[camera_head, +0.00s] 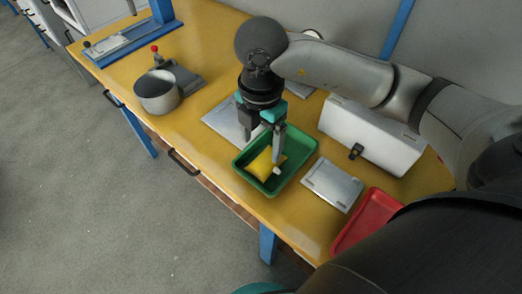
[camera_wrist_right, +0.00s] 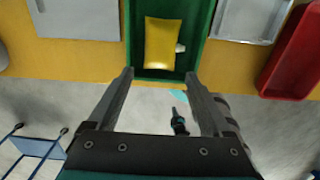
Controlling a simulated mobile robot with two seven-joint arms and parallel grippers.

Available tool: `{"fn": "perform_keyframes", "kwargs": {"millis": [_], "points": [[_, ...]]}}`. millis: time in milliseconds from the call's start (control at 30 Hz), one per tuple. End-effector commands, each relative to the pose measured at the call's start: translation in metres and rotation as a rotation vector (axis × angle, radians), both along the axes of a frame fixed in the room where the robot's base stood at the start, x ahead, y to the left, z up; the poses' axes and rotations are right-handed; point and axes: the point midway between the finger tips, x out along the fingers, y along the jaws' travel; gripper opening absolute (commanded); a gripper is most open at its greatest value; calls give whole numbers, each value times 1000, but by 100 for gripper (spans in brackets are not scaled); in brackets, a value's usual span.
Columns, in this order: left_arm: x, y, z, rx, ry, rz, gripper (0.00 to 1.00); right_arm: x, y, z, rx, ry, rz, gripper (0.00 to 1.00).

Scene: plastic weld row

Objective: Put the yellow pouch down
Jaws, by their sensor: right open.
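The yellow pouch (camera_head: 262,164) with a pale spout lies inside the green tray (camera_head: 300,144) on the yellow workbench. In the right wrist view the pouch (camera_wrist_right: 161,43) rests on the floor of the green tray (camera_wrist_right: 132,50). My right gripper (camera_head: 264,151) is above the tray, its fingers pointing down close to the pouch. In the right wrist view its two fingers (camera_wrist_right: 160,82) are spread apart with nothing between them, and the pouch lies beyond the tips.
A grey plate (camera_head: 332,185) and a red tray (camera_head: 366,222) are right of the green tray. A white box (camera_head: 370,135) stands behind. Another grey plate (camera_head: 225,120) lies to the left, with a round metal pot (camera_head: 157,93) farther left. The bench's front left is mostly clear.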

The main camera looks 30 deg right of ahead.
Motion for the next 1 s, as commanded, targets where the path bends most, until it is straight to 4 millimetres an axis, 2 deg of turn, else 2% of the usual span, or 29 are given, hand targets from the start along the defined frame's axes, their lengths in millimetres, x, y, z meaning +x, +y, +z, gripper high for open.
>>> {"fn": "perform_keyframes", "kwargs": {"millis": [33, 100, 300, 900, 1000], "points": [[-6, -5, 4, -6, 10, -2, 0, 1, 1, 13, 2, -4, 2, 84], [-10, -10, 6, -12, 17, -2, 0, 1, 1, 24, 2, -4, 2, 84], [-13, -16, 10, -20, 21, -2, 0, 0, 1, 41, 1, 0, 1, 84], [-6, -9, 10, -11, 8, 4, 0, 0, 1, 42, 1, 1, 1, 84], [1, -9, 10, -12, -2, 4, 0, 0, 1, 42, 1, 2, 1, 84]]}}
